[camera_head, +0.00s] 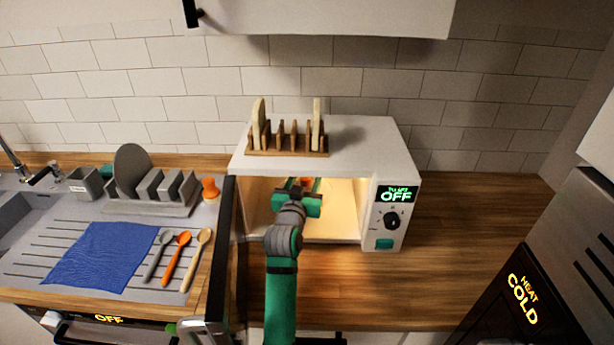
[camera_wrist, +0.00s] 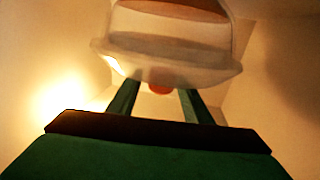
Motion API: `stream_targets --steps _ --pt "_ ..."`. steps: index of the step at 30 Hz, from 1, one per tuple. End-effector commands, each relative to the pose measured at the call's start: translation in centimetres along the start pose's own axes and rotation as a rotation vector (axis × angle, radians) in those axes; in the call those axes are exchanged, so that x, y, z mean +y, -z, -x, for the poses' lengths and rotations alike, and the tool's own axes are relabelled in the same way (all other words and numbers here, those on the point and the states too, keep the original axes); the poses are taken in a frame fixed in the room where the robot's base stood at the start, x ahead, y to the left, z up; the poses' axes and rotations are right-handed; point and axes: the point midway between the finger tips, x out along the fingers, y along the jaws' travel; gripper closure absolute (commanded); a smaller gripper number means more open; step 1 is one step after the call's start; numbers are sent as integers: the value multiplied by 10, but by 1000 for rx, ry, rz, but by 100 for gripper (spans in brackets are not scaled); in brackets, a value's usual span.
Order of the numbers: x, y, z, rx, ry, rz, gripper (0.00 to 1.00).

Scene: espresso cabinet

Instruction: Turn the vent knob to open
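A black round knob (camera_head: 391,219) sits on the right front panel of a white, microwave-like cabinet (camera_head: 362,140). No label marks it as a vent knob that I can read. A green-lit display (camera_head: 397,195) above it reads OFF. My gripper (camera_head: 302,184) is inside the lit cabinet, left of the knob and well apart from it. In the wrist view its two green fingers (camera_wrist: 160,100) are spread. Ahead of them is a pale, rounded object (camera_wrist: 170,50) with a small reddish part (camera_wrist: 160,88) between the fingers. I cannot tell whether they touch it.
The cabinet's door (camera_head: 222,260) stands open at left. A wooden rack (camera_head: 288,145) is on top. A teal button (camera_head: 384,244) is below the knob. Spoons (camera_head: 175,258), a blue cloth (camera_head: 100,255) and a dish rack (camera_head: 150,190) lie left. The counter (camera_head: 465,230) right is clear.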

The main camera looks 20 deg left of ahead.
Motion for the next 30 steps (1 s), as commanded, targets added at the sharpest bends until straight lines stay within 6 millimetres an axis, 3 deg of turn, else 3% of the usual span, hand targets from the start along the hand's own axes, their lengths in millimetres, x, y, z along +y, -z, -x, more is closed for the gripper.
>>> stream_targets --steps 8,21,30 --pt "0 1 6 2 1 0 55" --pt "-2 0 81 1 3 1 55" --pt "2 0 106 1 -2 0 55"
